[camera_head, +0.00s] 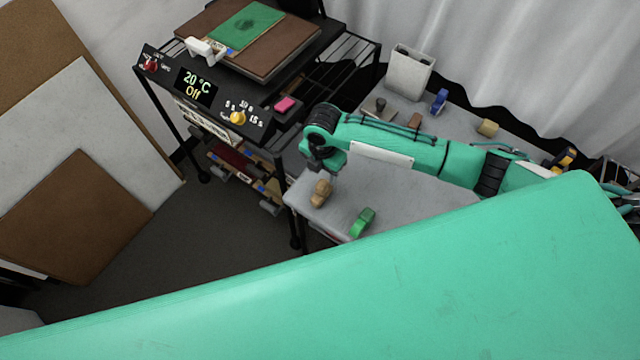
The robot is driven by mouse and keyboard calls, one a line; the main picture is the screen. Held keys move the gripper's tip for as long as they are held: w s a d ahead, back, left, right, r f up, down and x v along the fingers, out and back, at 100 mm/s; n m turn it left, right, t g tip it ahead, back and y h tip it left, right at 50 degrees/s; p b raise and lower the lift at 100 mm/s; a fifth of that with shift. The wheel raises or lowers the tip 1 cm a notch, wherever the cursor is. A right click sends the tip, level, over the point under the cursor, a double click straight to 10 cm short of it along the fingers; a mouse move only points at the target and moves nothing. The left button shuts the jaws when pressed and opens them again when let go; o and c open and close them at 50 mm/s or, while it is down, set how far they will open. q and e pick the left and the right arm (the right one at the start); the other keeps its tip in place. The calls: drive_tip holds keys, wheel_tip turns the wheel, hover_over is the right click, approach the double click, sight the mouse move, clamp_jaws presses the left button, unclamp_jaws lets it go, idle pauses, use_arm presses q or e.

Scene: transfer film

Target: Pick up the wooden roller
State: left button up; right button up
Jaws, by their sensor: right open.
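The wooden roller (320,194), a small tan piece, lies near the left end of the grey table (400,205). My right gripper (317,174) is dark and points down just above the roller, at the end of my teal arm. Its jaws are open, and the roller is not between them as far as I can see; the small gap is hard to judge. My left gripper is not in view.
A green roller (362,222) lies right of the wooden one. A white holder (409,72), a blue item (439,101) and a tan block (488,127) stand behind my arm. A black press cart (215,95) with knobs stands to the left.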

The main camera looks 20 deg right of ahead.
sight(322, 182)
wheel_tip(322, 182, down, 5)
drive_tip(key=shift+s+r+p, duration=0.15)
drive_tip(key=shift+p, duration=0.2)
drive_tip(key=shift+s+a+f+p, duration=0.1)
drive_tip(key=shift+s+f+p, duration=0.1)
drive_tip(key=shift+f+p, duration=0.8)
wheel_tip(322, 182, down, 3)
drive_tip(key=shift+s+a+r, duration=0.1)
drive_tip(key=shift+f, duration=0.7)
clamp_jaws()
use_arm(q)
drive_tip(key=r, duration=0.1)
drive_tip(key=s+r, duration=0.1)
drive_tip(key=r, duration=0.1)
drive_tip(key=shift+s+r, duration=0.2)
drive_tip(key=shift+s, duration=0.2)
use_arm(e)
drive_tip(key=shift+r, duration=0.1)
